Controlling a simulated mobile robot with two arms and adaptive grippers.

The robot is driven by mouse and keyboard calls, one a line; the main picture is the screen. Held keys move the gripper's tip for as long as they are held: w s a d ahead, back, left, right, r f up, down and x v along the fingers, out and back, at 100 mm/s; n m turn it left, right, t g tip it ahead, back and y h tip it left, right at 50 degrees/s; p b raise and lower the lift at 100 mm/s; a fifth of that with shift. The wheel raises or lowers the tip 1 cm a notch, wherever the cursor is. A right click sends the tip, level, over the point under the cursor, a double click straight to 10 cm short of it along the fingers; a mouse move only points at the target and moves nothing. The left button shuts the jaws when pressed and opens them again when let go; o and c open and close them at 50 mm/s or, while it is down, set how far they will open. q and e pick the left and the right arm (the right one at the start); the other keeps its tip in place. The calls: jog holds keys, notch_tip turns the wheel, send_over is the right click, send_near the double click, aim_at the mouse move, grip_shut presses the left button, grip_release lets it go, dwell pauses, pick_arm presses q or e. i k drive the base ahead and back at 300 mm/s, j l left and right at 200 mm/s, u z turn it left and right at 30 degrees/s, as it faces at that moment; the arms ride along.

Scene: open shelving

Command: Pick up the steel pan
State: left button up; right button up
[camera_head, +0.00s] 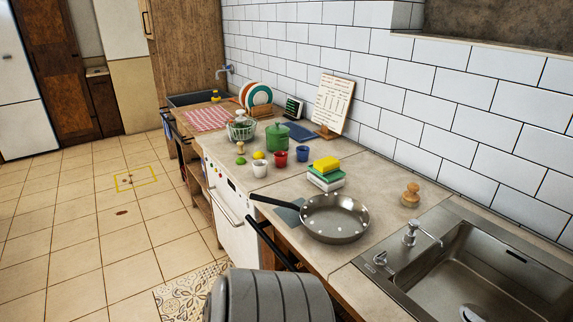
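The steel pan (333,217) sits upright on the counter, between the stacked sponges and the sink. Its dark handle (270,202) points left and reaches out over the counter's front edge. A flat blue-grey piece lies partly under the handle side of the pan. Neither of my grippers shows in the head view, so I cannot see where they are relative to the pan.
A sink (480,275) with a tap (415,233) is right of the pan. Stacked sponges (326,174) stand behind it, a wooden-knobbed brush (411,195) to its right. The tiled floor at left is mostly clear.

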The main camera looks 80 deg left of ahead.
aim_at(333, 220)
jog(key=u, duration=2.3)
